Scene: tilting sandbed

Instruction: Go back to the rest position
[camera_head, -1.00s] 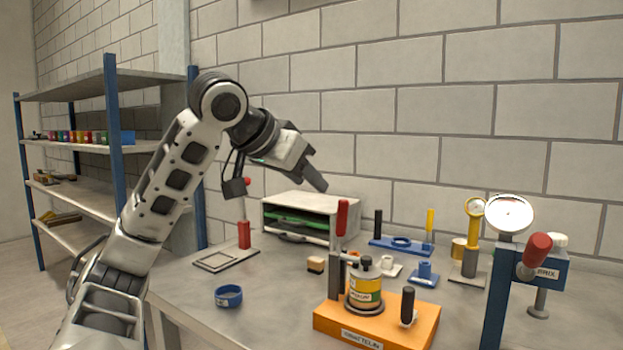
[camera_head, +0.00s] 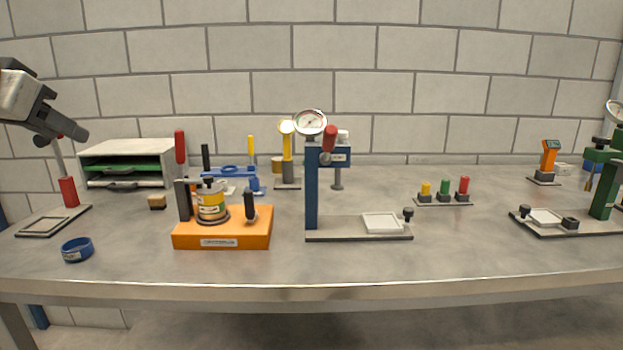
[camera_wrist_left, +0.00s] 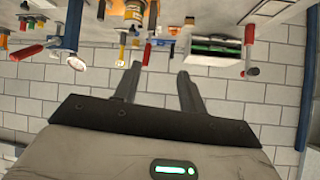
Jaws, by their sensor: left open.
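My left gripper (camera_head: 68,137) comes in at the far left of the head view, raised above the left end of the workbench, close to a red-handled stand (camera_head: 69,190). In the left wrist view its two fingers (camera_wrist_left: 158,84) are spread apart, with nothing between them but the brick wall behind. That view is turned upside down, with the bench things along its top. My right gripper is in neither view.
The grey workbench (camera_head: 350,265) carries a drawer box (camera_head: 130,150), a blue ring (camera_head: 77,250), an orange base (camera_head: 222,230) with a yellow can, a blue press (camera_head: 312,195) with a gauge, small coloured knobs (camera_head: 444,195) and a green press (camera_head: 604,185). The front edge is clear.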

